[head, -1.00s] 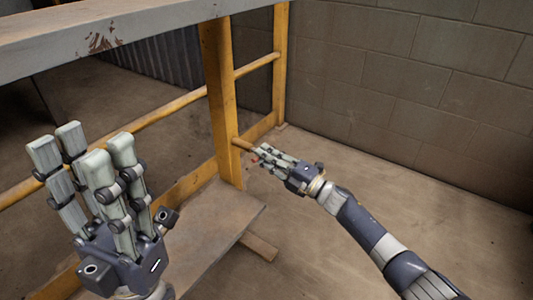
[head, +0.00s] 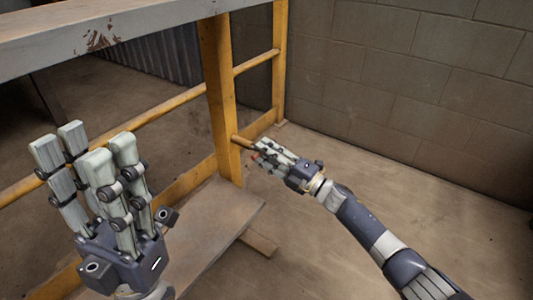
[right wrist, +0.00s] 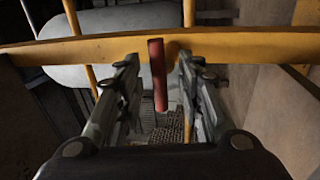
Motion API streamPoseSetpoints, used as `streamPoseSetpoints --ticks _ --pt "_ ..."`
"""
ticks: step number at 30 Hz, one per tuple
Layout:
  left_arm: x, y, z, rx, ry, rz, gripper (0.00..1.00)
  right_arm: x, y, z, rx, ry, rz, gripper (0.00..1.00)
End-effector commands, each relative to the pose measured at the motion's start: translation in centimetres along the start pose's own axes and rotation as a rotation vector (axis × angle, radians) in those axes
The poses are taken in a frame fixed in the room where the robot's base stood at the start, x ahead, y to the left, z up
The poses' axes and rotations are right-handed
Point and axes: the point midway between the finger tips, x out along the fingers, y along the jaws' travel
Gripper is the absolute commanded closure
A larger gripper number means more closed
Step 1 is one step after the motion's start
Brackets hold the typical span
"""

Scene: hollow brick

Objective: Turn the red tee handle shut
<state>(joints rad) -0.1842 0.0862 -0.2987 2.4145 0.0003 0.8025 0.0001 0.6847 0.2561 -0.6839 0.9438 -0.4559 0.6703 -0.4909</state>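The red tee handle (right wrist: 157,75) shows in the right wrist view as a red bar in front of the yellow beam. It lies between the two fingers of my right gripper (right wrist: 158,88), with a visible gap on each side. In the head view my right gripper (head: 262,155) is at the yellow post, and only a small red bit of the handle shows by its fingertips. The handle's mount is hidden. My left gripper (head: 84,150) is raised at the left with its fingers apart and empty.
A yellow frame with a post (head: 222,100) and rails stands under a grey worn top (head: 140,30). A low brown board (head: 215,225) lies at its foot. A block wall (head: 410,80) stands behind. The floor (head: 420,200) at the right is clear.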

Motion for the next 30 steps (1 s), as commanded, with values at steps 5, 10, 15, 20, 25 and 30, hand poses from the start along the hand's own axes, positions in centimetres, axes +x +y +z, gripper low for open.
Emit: streamPoseSetpoints --ticks 5,10,15,20,25,30 --pt "0.1 0.0 -0.1 0.0 0.003 -0.001 0.6 -2.2 -0.1 0.1 -0.001 -0.002 -0.003 0.66" --pt "0.1 0.0 -0.1 0.0 0.005 -0.001 0.6 -6.0 -0.2 0.1 0.0 -0.003 -0.004 0.66" --pt "0.1 0.0 -0.1 -0.001 0.006 -0.001 0.6 -9.3 -0.1 0.1 0.0 -0.002 -0.004 0.66" --pt "0.1 0.0 -0.1 -0.001 0.006 -0.001 0.6 -11.2 -0.1 0.1 0.002 -0.004 -0.002 0.66" --pt "0.1 0.0 -0.1 -0.001 0.007 -0.001 0.6 -11.9 0.0 0.1 0.001 -0.002 0.0 0.66" --pt "0.1 0.0 -0.1 -0.001 0.007 -0.001 0.6 -11.9 0.0 0.1 0.0 -0.002 0.0 0.66"
